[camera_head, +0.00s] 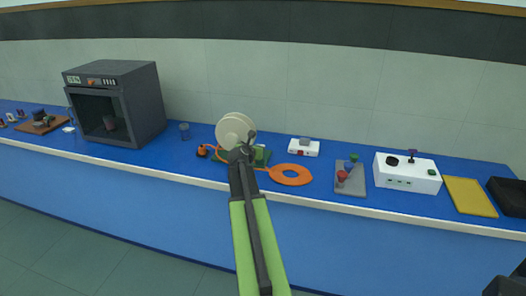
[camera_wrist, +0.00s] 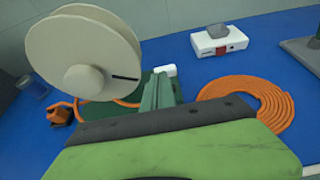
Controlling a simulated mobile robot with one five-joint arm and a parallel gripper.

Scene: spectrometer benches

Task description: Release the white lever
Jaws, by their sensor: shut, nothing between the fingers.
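A cream spool (camera_head: 234,129) with a round hub stands on a green base (camera_head: 262,157) on the blue bench. In the wrist view the spool (camera_wrist: 88,50) fills the upper left, beside a green upright post (camera_wrist: 157,92). A small white piece (camera_wrist: 166,70), which looks like the white lever's end, shows at the top of that post. My gripper (camera_head: 246,146) is shut and empty, in front of the spool and base in the head view. It hides part of the base; I cannot tell whether it touches the lever.
An orange coil (camera_head: 290,175) lies right of the base, with a white box (camera_head: 304,147) behind it. A grey tray (camera_head: 350,184), white control box (camera_head: 407,173) and yellow pad (camera_head: 470,196) stand farther right. A dark oven (camera_head: 142,100) stands left, with a cup (camera_head: 184,131) between.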

